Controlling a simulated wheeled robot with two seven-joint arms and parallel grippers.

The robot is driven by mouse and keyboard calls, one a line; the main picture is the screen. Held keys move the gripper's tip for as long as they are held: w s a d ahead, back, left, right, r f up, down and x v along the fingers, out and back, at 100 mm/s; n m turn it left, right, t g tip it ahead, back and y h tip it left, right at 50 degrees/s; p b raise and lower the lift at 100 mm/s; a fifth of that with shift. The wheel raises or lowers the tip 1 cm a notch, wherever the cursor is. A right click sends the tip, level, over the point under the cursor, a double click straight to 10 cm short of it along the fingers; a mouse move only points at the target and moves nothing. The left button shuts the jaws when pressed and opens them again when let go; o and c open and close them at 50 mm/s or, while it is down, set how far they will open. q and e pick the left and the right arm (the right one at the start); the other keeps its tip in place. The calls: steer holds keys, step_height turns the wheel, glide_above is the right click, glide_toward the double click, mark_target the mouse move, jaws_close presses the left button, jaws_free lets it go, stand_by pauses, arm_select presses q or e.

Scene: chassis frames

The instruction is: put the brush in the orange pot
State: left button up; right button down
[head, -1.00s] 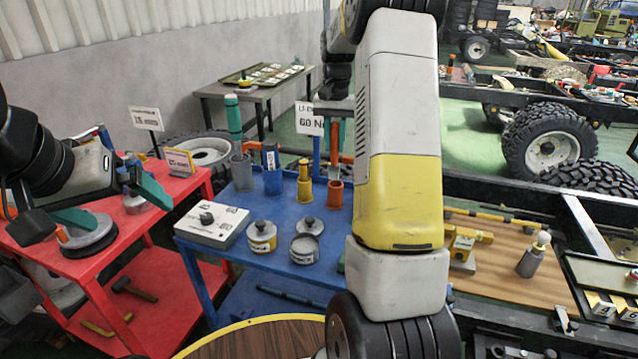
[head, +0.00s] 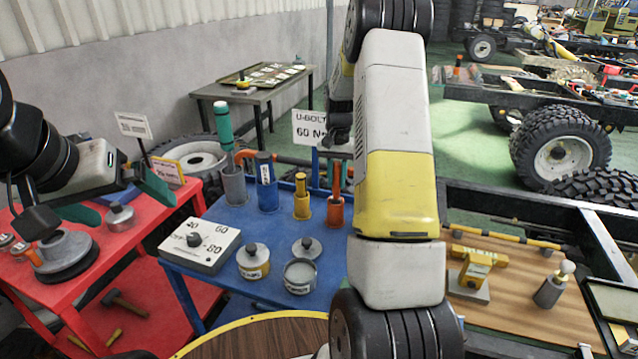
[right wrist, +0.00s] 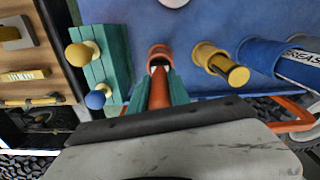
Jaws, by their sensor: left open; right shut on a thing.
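The orange pot (head: 335,212) stands on the blue table at the right end of a row of holders, beside my right forearm. The brush (head: 337,178), an orange handle, stands upright at the pot's mouth, its lower end inside or behind the rim. In the right wrist view, my right gripper (right wrist: 158,88) is shut on the brush handle (right wrist: 160,97), with the orange pot (right wrist: 159,54) just beyond. In the head view, my right arm hides most of that gripper. My left gripper (head: 112,200) is open and empty above the red cart.
A yellow holder (head: 302,208), a blue holder (head: 267,195) and a grey holder (head: 234,186) stand left of the pot. Tins (head: 253,262) and a dial box (head: 200,246) sit nearer. A teal block (right wrist: 103,62) with knobs is beside the pot in the wrist view.

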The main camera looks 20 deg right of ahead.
mark_target(336, 198)
steer(key=shift+f, duration=2.05)
steer(key=c, duration=1.2)
jaws_free()
steer(key=shift+f, duration=0.1)
